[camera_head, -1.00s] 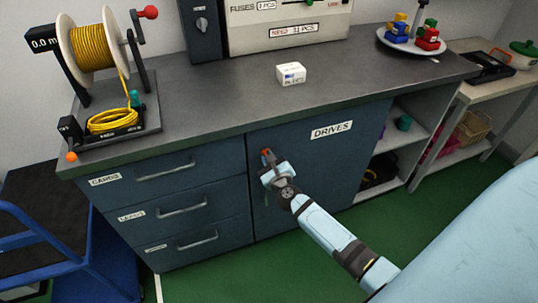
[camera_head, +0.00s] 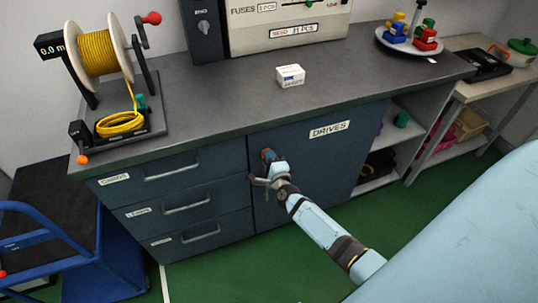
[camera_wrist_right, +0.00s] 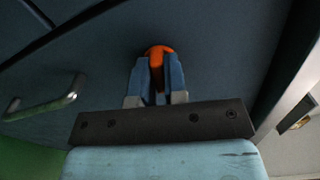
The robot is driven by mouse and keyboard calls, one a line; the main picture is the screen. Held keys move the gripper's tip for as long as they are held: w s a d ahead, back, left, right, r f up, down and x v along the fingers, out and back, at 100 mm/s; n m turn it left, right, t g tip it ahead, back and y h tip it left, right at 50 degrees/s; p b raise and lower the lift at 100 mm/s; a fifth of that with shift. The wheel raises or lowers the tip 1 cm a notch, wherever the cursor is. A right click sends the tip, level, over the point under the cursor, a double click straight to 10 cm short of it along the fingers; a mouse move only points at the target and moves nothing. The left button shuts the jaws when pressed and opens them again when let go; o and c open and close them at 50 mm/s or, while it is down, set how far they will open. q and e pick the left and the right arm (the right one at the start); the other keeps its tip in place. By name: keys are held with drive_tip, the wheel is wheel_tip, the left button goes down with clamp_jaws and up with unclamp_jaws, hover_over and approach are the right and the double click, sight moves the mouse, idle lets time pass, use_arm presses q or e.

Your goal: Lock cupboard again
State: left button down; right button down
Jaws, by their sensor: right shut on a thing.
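The cupboard door (camera_head: 310,175), dark blue and labelled DRIVES, is closed flush under the worktop. An orange knob or key (camera_wrist_right: 157,52) sits at the door's upper left; a bit of it also shows in the head view (camera_head: 267,154). My right gripper (camera_wrist_right: 157,80) is at the door, shut on the orange piece between its two blue fingers. The fingers hide most of it, so I cannot tell which way it is turned. My left gripper is in neither view.
Drawers (camera_head: 185,205) with bar handles are left of the door. Open shelves (camera_head: 385,160) are right of it. A cable reel (camera_head: 100,55), a white box (camera_head: 290,76) and a plate (camera_head: 400,47) of coloured blocks stand on the worktop. A blue cart (camera_head: 70,240) is at left.

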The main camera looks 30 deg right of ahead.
drive_tip(key=shift+r+n, duration=0.1)
drive_tip(key=shift+n, duration=0.5)
drive_tip(key=shift+n+p, duration=0.4)
drive_tip(key=c, duration=1.2)
unclamp_jaws()
drive_tip(key=shift+o, duration=0.2)
